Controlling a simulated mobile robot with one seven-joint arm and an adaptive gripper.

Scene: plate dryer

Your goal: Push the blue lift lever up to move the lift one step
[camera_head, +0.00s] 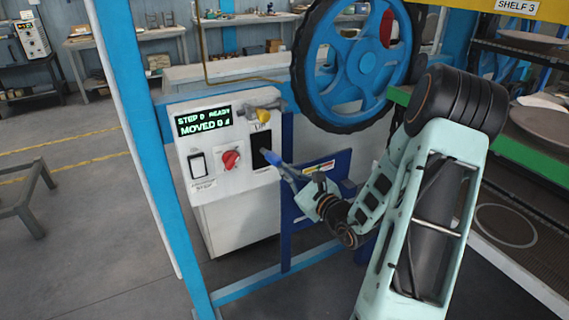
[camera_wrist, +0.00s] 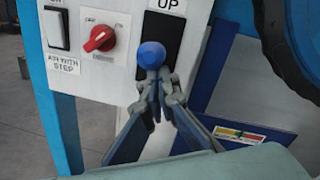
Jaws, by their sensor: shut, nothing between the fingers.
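The blue lift lever's round knob (camera_wrist: 151,54) stands out from a black slot under an "UP" label in the wrist view. In the head view the blue knob (camera_head: 271,157) shows at the lower part of the slot on the white control box (camera_head: 208,240). My gripper (camera_wrist: 158,78) is shut and empty. Its fingertips are just below the knob in the wrist view, touching it or very close; I cannot tell which. In the head view my gripper (camera_head: 286,169) reaches the lever from the lower right. The lever's shaft is hidden behind the knob.
A green display (camera_head: 203,121) reads "STEP 0 READY" and "MOVED 0", then an unclear figure. A large blue wheel (camera_head: 355,62) stands above right; plate racks (camera_head: 527,161) are at right.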

